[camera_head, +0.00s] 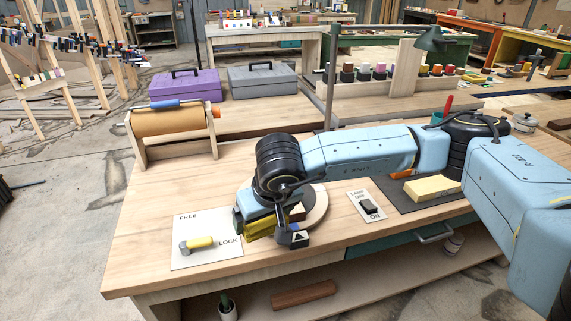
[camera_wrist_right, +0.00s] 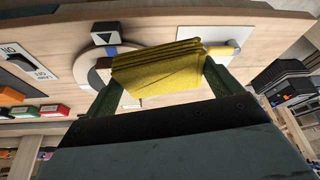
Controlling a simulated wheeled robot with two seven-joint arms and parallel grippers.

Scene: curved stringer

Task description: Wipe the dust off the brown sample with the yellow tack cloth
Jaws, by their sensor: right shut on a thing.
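The yellow tack cloth (camera_wrist_right: 158,66) is a folded pad held between the two green fingers of my right gripper (camera_wrist_right: 160,88). In the head view the cloth (camera_head: 259,229) shows below my right gripper (camera_head: 262,222), which is over the left part of a round pale disc (camera_head: 316,212) on the bench. The disc also shows as a ring in the wrist view (camera_wrist_right: 92,76), partly behind the cloth. A dark block with a white triangle (camera_head: 299,238) stands at its front edge. My left gripper is out of view.
A FREE/LOCK plate with a yellow-handled lever (camera_head: 200,243) lies left of the disc. A lamp switch plate (camera_head: 367,206) lies right of it. A pale yellow block (camera_head: 432,187) lies on a dark mat. A brown paper roll (camera_head: 168,119) stands at the back left.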

